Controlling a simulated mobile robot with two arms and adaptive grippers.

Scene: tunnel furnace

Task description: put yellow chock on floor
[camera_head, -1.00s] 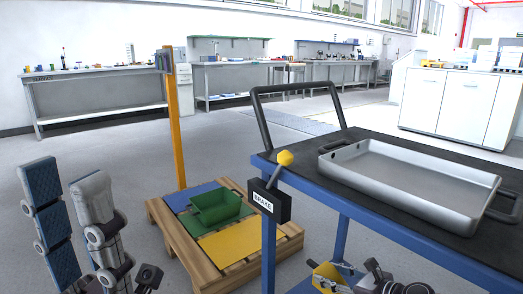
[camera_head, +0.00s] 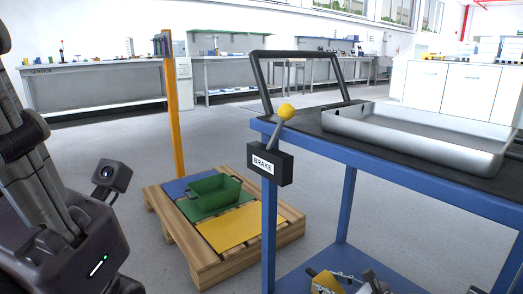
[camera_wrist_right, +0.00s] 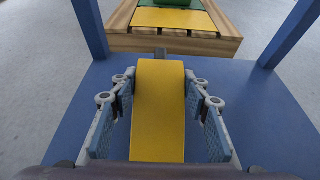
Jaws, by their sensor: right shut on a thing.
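The yellow chock (camera_wrist_right: 158,115) stands between the blue-padded fingers of my right gripper (camera_wrist_right: 158,92) in the right wrist view, over the blue lower shelf (camera_wrist_right: 255,120) of the cart. The gripper is shut on it. I cannot tell whether the chock touches the shelf. In the head view the chock (camera_head: 325,283) and right gripper (camera_head: 347,281) show only in part at the bottom edge, below the cart top. Grey floor (camera_head: 350,240) lies around the cart.
A wooden pallet (camera_head: 190,262) with blue and yellow panels holds a green bin (camera_head: 215,192), left of the cart. An orange post (camera_head: 173,120) rises behind it. The cart carries a metal tray (camera_head: 410,135) and a brake lever (camera_head: 284,120). Cart posts flank my right gripper.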

